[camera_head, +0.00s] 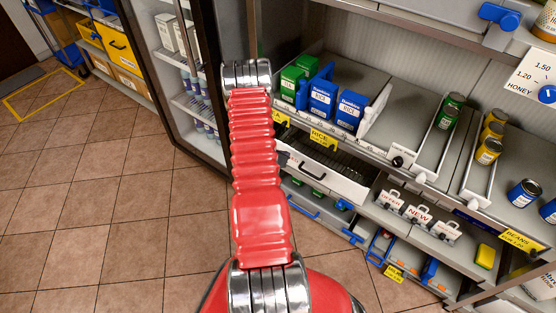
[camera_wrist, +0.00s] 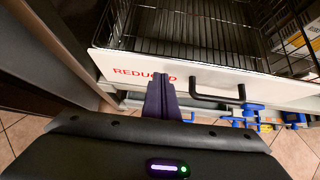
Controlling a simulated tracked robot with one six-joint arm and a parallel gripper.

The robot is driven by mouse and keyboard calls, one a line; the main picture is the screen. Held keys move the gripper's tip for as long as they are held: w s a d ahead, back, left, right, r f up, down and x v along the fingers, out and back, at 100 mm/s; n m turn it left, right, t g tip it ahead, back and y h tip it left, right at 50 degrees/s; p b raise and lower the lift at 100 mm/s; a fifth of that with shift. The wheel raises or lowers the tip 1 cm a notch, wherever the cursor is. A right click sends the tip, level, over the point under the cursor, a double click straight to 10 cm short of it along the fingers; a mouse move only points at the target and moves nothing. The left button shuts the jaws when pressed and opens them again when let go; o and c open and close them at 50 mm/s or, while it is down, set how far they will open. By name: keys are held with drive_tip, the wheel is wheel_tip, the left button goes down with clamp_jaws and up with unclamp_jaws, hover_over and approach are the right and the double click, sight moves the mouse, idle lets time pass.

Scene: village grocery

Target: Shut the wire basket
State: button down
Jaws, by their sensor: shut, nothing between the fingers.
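The wire basket (camera_head: 341,182) is a drawer below the price-labelled shelf, with a white front panel and a black bar handle. It stands pulled out, with its wire inside showing behind the panel. In the wrist view its white front (camera_wrist: 120,66) reads "REDUCED", partly covered by my fingers, and the black handle (camera_wrist: 216,99) is to their right. The visible wire floor of the basket is empty. My gripper (camera_wrist: 161,78) is shut and empty, its dark fingertips at the panel, left of the handle. I cannot tell whether they touch it. In the head view my red arm hides the gripper.
Left of the basket stands a fridge (camera_head: 182,70) with its dark-edged door. Above are blue rice packs (camera_head: 322,98) and cans (camera_head: 449,110). Below are blue-handled drawers (camera_head: 318,213). Tagged items (camera_head: 418,214) stand to the right. Tiled floor (camera_head: 110,200) is clear at left.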

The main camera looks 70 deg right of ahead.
drive_tip(key=v, duration=1.1)
drive_tip(key=shift+a+f, duration=0.3)
drive_tip(key=shift+a, duration=0.15)
